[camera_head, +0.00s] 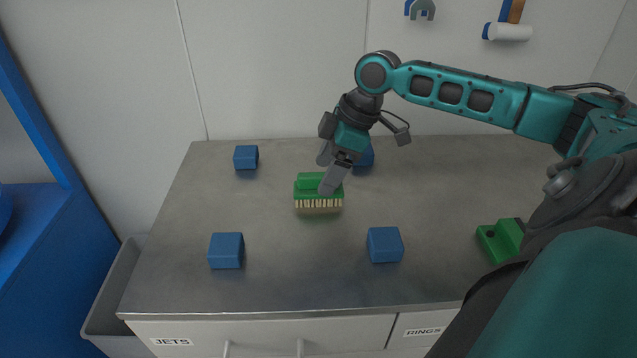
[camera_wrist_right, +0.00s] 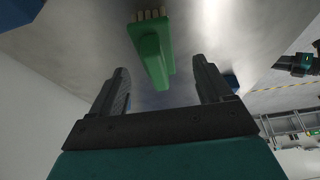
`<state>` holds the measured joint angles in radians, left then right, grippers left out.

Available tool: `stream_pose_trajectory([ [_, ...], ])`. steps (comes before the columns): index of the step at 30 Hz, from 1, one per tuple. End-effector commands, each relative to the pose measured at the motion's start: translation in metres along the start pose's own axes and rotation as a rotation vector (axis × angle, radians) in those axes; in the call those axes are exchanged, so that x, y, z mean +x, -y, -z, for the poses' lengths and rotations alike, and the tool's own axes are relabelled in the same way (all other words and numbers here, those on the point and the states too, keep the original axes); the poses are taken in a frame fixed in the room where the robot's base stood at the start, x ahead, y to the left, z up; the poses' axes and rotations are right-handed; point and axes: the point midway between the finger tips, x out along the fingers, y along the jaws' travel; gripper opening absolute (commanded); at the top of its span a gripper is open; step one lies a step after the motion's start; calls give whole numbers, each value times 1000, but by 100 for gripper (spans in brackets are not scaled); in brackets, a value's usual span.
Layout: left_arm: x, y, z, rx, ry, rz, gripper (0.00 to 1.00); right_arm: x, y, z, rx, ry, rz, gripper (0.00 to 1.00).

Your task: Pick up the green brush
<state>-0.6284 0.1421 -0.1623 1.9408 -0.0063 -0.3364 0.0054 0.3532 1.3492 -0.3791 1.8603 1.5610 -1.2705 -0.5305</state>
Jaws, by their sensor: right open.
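The green brush (camera_head: 310,190) lies on the grey table top with its pale bristles toward the front edge. My right gripper (camera_head: 328,172) is over the brush's right part in the head view and hides a little of it. In the right wrist view, the brush (camera_wrist_right: 153,52) shows its green handle pointing toward the gap between the two fingers. The right gripper (camera_wrist_right: 162,85) is open, with nothing between its fingertips; the brush is just beyond them. I cannot tell the exact height of the fingers above the table. My left gripper is not in view.
Blue cubes stand at the back left (camera_head: 246,157), front left (camera_head: 226,250) and front right (camera_head: 385,244). Another blue cube (camera_head: 367,157) is partly hidden behind my right gripper. A green block (camera_head: 502,239) lies at the right. The table top (camera_head: 300,275) is clear in front of the brush.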

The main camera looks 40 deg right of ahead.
Motion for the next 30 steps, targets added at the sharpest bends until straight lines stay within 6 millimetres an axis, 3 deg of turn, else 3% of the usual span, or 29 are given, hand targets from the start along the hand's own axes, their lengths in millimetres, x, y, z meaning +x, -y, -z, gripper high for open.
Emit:
stream_pose_trajectory([
  [9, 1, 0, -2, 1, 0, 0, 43, 39, -4, 8, -1, -1, 2, 79],
  [18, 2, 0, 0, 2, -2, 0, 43, 44, -4, 8, -1, 0, 0, 79],
  [30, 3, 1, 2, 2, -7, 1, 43, 44, -4, 8, -1, 0, 1, 40],
])
